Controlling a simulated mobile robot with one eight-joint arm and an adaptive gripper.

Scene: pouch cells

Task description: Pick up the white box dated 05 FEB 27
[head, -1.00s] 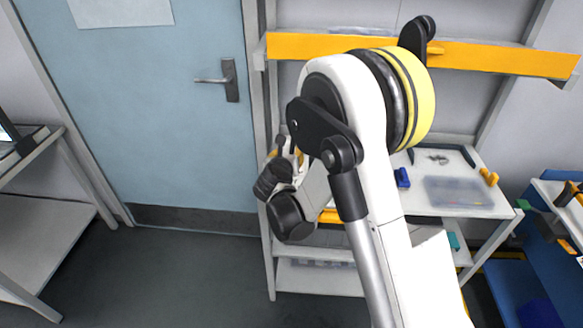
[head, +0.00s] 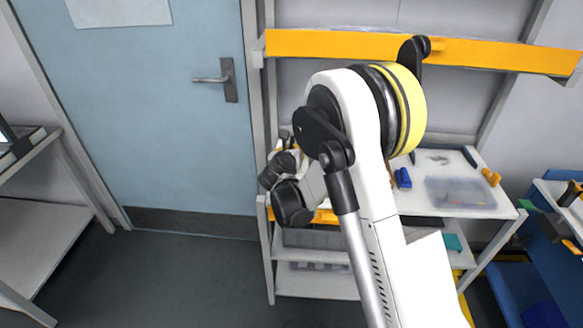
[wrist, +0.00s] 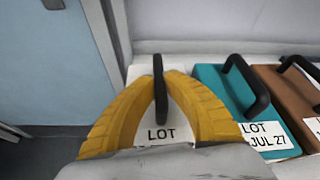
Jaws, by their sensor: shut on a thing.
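A white box (wrist: 145,72) with a black handle (wrist: 160,95) stands on a white surface in the wrist view. Its label reads "LOT"; the date line below is hidden by my gripper. The yellow fingers of my gripper (wrist: 160,85) are shut on the box's black handle, one on each side. In the head view my arm covers the box, and the gripper's fingers cannot be made out.
A teal box (wrist: 222,85) and a brown box (wrist: 285,88) with black handles stand to the right; the teal label shows "JUL 27". A blue door (head: 165,120) is at left. The workbench (head: 470,208) holds a clear container (head: 458,192).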

